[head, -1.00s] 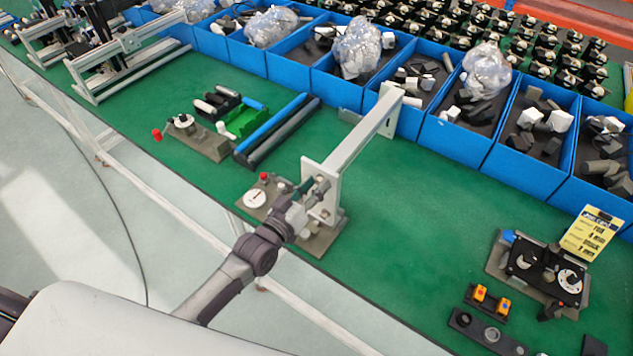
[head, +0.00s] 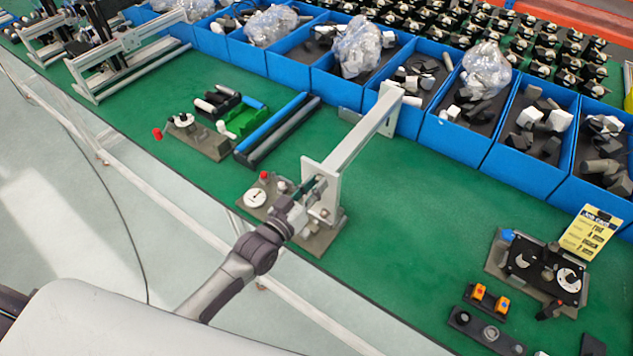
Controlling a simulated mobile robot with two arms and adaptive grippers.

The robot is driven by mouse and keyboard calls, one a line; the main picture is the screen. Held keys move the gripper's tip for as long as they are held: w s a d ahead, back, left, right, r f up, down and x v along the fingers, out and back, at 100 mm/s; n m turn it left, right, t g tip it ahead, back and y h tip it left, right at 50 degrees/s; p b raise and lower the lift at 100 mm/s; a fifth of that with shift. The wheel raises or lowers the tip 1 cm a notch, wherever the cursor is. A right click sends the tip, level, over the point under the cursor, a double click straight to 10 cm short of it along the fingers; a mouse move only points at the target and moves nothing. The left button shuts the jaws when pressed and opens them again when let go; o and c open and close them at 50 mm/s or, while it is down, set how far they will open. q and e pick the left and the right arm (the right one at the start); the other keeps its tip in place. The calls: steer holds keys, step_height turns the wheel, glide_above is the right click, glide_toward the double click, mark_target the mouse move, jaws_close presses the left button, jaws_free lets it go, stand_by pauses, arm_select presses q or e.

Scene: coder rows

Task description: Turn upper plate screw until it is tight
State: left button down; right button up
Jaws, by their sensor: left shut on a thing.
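A white upright plate (head: 331,188) stands on a grey-brown base (head: 322,240) near the front edge of the green bench, with a long white bar running back from its top. My left gripper (head: 312,191) is at the front face of this plate. It is shut on a small dark green thing at the upper part of the plate. The fingers hide most of the upper plate screw, so its seating cannot be seen. My right gripper is not in view.
A white dial (head: 255,198) and a red knob (head: 264,176) sit just left of the plate. Blue bins (head: 468,143) with parts line the back. A black fixture (head: 545,265) and a yellow card (head: 590,232) are at right. The bench between is clear.

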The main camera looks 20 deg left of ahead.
arm_select(q)
steer(key=m, duration=0.3)
steer(key=shift+r, duration=0.15)
steer(key=c, duration=1.2)
jaws_free()
steer(key=shift+o, duration=0.2)
steer(key=shift+p+v, duration=0.45)
steer(key=shift+v, duration=2.05)
